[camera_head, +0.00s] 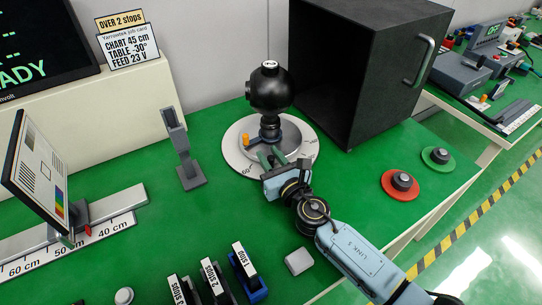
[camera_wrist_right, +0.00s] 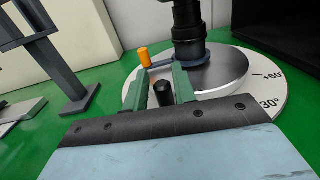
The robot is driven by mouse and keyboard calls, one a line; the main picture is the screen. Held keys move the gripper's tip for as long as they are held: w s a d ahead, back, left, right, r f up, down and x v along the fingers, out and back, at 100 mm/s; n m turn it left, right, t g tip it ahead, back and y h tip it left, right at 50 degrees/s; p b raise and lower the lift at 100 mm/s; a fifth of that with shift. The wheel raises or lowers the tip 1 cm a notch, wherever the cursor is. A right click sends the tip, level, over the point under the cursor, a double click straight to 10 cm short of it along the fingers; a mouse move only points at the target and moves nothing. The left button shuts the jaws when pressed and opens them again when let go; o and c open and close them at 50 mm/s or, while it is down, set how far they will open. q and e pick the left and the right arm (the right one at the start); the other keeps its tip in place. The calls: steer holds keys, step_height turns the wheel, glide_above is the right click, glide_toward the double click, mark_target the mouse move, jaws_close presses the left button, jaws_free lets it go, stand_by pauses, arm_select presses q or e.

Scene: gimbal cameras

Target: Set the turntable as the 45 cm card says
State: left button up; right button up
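The turntable has a white scale disc (camera_head: 236,158) with a grey metal plate and a black round camera (camera_head: 270,90) on a post. An orange knob (camera_head: 245,140) stands on its left side; the right wrist view shows the orange knob (camera_wrist_right: 145,56) on a blue-grey lever. The job card (camera_head: 128,47) reads chart 45 cm, table -30°, feed 23 V. My right gripper (camera_head: 271,158) is at the turntable's front edge, its green fingers apart. In the right wrist view a dark rounded post (camera_wrist_right: 163,94) shows between the fingers (camera_wrist_right: 162,82); contact is unclear. My left gripper is not in view.
A black open box (camera_head: 365,70) stands behind right. Red (camera_head: 400,185) and green (camera_head: 437,158) buttons are at right. A grey stand (camera_head: 183,150), a chart panel (camera_head: 40,175) on a ruler rail (camera_head: 100,232), several labelled stop holders (camera_head: 245,262) and a grey block (camera_head: 299,262) are around.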

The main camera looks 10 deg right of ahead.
steer(key=shift+o, duration=0.8)
steer(key=v, duration=1.2)
steer(key=shift+s+d, duration=0.15)
steer(key=shift+s, duration=0.05)
steer(key=shift+s+d, duration=0.1)
steer(key=shift+s, duration=0.3)
